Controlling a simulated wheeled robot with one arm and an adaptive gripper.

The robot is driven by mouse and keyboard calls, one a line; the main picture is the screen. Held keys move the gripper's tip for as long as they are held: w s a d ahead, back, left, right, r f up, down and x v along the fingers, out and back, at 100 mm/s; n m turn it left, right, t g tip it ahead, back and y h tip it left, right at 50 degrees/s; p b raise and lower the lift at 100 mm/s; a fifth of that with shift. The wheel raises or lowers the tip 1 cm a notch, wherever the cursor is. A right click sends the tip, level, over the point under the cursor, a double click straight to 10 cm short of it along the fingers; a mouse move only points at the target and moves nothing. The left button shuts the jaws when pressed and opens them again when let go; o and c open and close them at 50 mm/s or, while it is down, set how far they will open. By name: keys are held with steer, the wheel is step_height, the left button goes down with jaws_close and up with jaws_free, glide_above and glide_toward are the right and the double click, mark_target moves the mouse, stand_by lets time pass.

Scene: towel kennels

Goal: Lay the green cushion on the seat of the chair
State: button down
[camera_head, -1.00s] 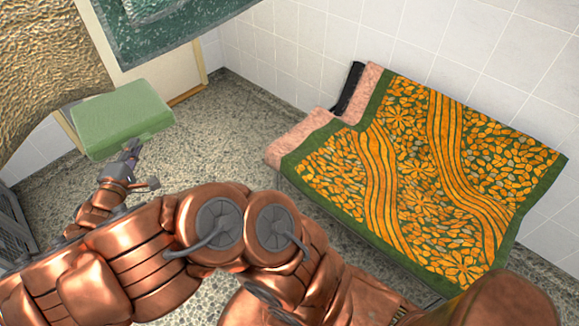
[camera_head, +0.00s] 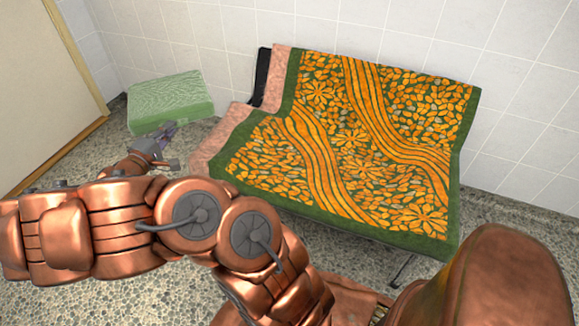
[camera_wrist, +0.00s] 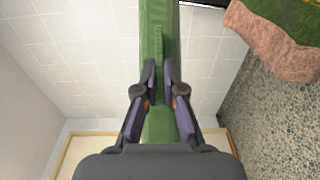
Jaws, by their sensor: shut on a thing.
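The green cushion (camera_head: 170,102) is a thick block with a pale woven top, held up at the left in the head view. My gripper (camera_head: 168,132) is shut on its near edge. In the wrist view the cushion (camera_wrist: 153,45) shows edge-on between the two fingers of my gripper (camera_wrist: 158,88). The chair (camera_head: 345,150) stands right of the cushion against the wall. An orange and green patterned cloth drapes its back and seat, hiding most of the frame. The cushion is left of the chair and apart from it.
A pink cloth (camera_head: 222,135) shows at the chair's left side, with a black part (camera_head: 261,75) behind it. White tiled wall (camera_head: 190,35) closes off the back. A door (camera_head: 40,90) is at the left. Speckled floor (camera_head: 60,150) is bare left of the chair.

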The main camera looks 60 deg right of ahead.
steer(key=s+d+f+m+g+b, duration=0.2)
steer(key=s+d+f+g+b, duration=0.2)
steer(key=s+d+f+b, duration=0.25)
steer(key=s+d+f+m+g+b, duration=0.25)
steer(key=s+d+f+b, duration=0.2)
steer(key=s+d, duration=0.4)
steer(key=m+g+y+b, duration=0.35)
steer(key=g+b, duration=0.35)
steer(key=b, duration=0.5)
glide_above(305, 188)
steer(key=shift+m, duration=0.3)
steer(key=shift+d+f, duration=0.2)
steer(key=shift+f, duration=4.1)
steer(key=shift+d+f, duration=0.15)
steer(key=shift+f, duration=4.1)
steer(key=shift+s+a+f+b, duration=0.1)
steer(key=shift+a+f+b, duration=0.05)
steer(key=shift+f+b, duration=1)
steer(key=shift+a+f+b, duration=0.1)
steer(key=shift+f+b, duration=0.8)
steer(key=shift+f, duration=0.3)
steer(key=c, duration=1.2)
jaws_free()
steer(key=v, duration=1.2)
steer(key=shift+a, duration=0.1)
